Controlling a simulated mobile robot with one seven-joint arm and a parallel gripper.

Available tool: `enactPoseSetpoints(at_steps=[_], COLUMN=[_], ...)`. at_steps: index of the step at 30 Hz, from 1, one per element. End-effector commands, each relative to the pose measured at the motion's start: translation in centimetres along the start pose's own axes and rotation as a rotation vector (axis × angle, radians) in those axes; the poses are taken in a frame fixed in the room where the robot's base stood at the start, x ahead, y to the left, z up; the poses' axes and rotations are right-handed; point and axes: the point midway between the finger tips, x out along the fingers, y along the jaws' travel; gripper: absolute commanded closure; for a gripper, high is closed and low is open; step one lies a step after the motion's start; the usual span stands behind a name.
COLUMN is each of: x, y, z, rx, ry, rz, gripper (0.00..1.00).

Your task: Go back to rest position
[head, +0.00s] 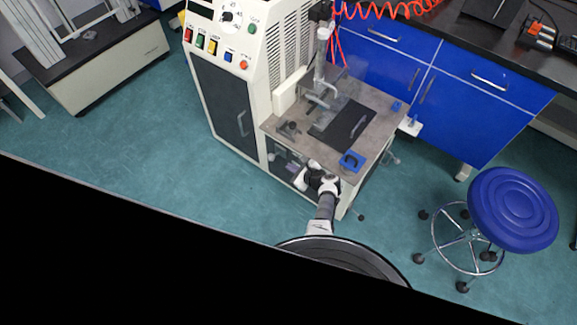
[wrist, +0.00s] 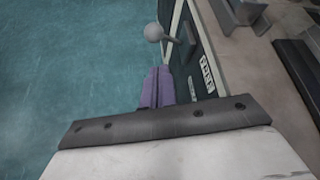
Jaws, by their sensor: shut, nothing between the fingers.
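My gripper (wrist: 157,74) shows its two purple fingers pressed together and empty in the wrist view. It is just left of a dark upright panel (wrist: 198,62) with a white label, at the machine's side. A grey ball-ended lever (wrist: 153,32) sticks out from this panel beyond the fingertips; a gap shows between it and them. In the head view my arm reaches up from the bottom to the front edge of the rheometer's bench (head: 370,152). The fingertips are hard to make out there.
The rheometer cabinet (head: 222,110) with its buttons stands left of the bench. A black plate (head: 343,125) and a blue block (head: 351,160) lie on the bench. A blue stool (head: 512,208) stands at right, blue drawers (head: 450,98) behind. Teal floor (head: 150,140) is clear at left.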

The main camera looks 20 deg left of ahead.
Motion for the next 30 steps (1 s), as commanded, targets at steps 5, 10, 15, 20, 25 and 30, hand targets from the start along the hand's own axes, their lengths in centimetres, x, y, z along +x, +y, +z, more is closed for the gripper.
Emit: enactPoseSetpoints(at_steps=[5,10,15,20,25,30], x=[-0.5,-0.4,-0.4,-0.4,0.3,1.5], y=[-0.2,-0.2,-0.2,-0.2,-3.2,-9.0], z=[0.2,0.2,0.2,0.2,3.7,13.8], rx=[-0.001,-0.001,-0.001,-0.001,-0.195,-0.656], ry=[0.0,0.0,0.0,-0.001,0.022,0.067], rz=[0.0,0.0,0.0,0.0,-0.033,-0.148], gripper=[1.0,1.0,1.0,1.0,1.0,1.0])
